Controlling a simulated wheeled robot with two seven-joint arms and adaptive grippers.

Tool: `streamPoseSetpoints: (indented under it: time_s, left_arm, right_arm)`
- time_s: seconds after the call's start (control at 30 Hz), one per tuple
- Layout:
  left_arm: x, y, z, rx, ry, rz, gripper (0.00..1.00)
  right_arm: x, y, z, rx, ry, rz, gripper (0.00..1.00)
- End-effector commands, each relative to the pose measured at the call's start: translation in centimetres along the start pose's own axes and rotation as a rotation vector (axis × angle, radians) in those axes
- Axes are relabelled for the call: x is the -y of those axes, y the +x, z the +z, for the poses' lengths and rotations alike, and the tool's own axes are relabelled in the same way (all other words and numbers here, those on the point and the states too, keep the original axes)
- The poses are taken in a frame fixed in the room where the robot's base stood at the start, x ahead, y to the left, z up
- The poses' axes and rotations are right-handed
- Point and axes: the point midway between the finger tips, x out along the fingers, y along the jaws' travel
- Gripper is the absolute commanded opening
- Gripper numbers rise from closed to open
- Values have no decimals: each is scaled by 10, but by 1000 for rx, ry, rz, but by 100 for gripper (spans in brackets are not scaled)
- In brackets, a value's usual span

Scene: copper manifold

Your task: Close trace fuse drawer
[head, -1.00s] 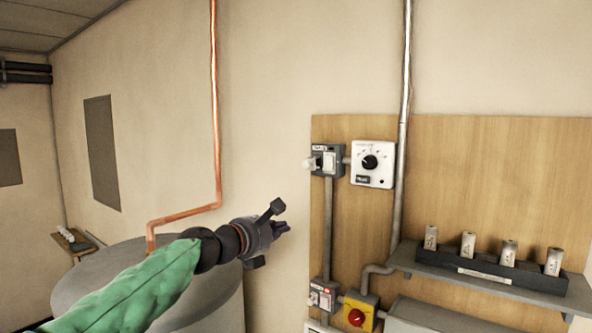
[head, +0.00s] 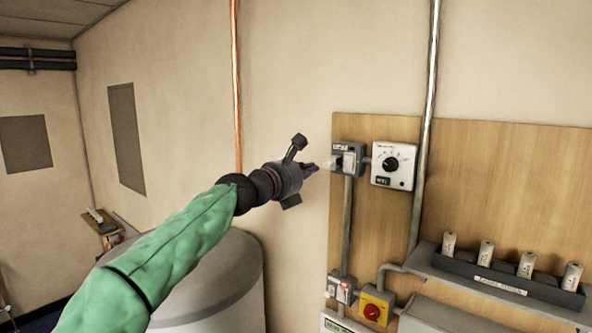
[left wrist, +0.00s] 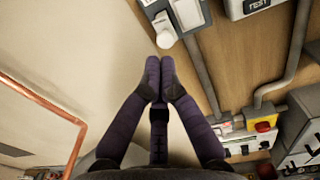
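A small grey fuse unit (head: 348,158) with a white front sits at the upper left of the wooden board. Its pale drawer (head: 331,162) sticks out to the left in the head view. In the left wrist view the drawer's white end (left wrist: 165,31) shows at the top, beside the grey body. My left gripper (head: 312,168) is just left of the drawer's end. In the left wrist view its dark fingers (left wrist: 159,66) have their tips together, holding nothing, just below the drawer's white end. I cannot tell whether they touch. My right gripper is out of view.
A white dial box (head: 393,165) sits right of the fuse unit. Below are a switch (head: 341,289), a yellow box with a red knob (head: 376,307) and a shelf with several white cylinders (head: 486,254). A copper pipe (head: 236,85) runs up the wall.

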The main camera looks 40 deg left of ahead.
Motion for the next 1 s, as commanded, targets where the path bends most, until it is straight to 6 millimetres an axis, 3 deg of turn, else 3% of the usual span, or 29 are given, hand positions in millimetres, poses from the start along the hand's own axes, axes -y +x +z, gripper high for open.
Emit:
streamPoseSetpoints:
  time_s: [0.23, 0.77, 1.0]
  left_arm:
    - [0, 30, 1, 0, 1, 0, 0]
    - [0, 38, 0, 0, 1, 0, 0]
    - [1, 64, 0, -1, 1, -1, 0]
  right_arm:
    - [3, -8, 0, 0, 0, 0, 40]
    - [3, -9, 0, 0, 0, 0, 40]
    - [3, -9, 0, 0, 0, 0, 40]
